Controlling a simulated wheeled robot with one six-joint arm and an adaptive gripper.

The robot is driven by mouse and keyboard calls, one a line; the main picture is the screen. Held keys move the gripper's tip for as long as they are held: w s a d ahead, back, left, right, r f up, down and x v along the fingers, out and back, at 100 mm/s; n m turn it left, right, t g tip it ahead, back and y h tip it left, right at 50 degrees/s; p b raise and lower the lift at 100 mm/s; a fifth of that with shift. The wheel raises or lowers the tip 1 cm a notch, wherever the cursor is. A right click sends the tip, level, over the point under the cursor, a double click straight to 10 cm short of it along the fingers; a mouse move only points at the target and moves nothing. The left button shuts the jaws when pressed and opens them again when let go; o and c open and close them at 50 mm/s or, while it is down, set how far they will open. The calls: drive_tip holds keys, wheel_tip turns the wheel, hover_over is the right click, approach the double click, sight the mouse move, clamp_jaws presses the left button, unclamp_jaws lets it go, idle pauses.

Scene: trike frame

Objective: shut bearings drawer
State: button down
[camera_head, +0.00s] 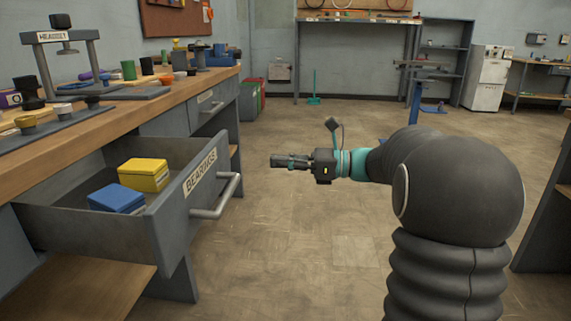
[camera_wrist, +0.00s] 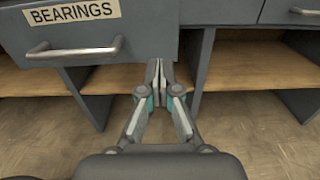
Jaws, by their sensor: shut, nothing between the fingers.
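The bearings drawer (camera_head: 176,210) is grey and stands pulled out from the workbench at the left of the head view. Its front bears a BEARINGS label and a bar handle (camera_head: 217,197). A yellow box (camera_head: 143,174) and a blue box (camera_head: 117,198) lie in it. My gripper (camera_head: 274,160) is shut and empty, in the open air to the right of the drawer, pointing left and apart from the handle. In the wrist view the drawer front (camera_wrist: 140,25) and its handle (camera_wrist: 75,51) show at upper left, with the shut fingertips (camera_wrist: 157,65) right of the handle.
The wooden workbench (camera_head: 120,105) carries tools, jars and a press. Another drawer (camera_head: 211,103) beyond is closed. Open shelves (camera_wrist: 245,65) lie below the bench. The floor (camera_head: 290,235) between bench and arm is clear. A dark cabinet edge (camera_head: 545,220) stands at the right.

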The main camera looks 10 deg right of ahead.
sight(226, 159)
drive_tip(key=b+x, duration=0.1)
drive_tip(key=x, duration=0.7)
drive_tip(key=shift+w+a+f, duration=0.1)
drive_tip(key=shift+a, duration=0.3)
drive_tip(key=shift+w+a, duration=0.25)
drive_tip(key=shift+a, duration=0.4)
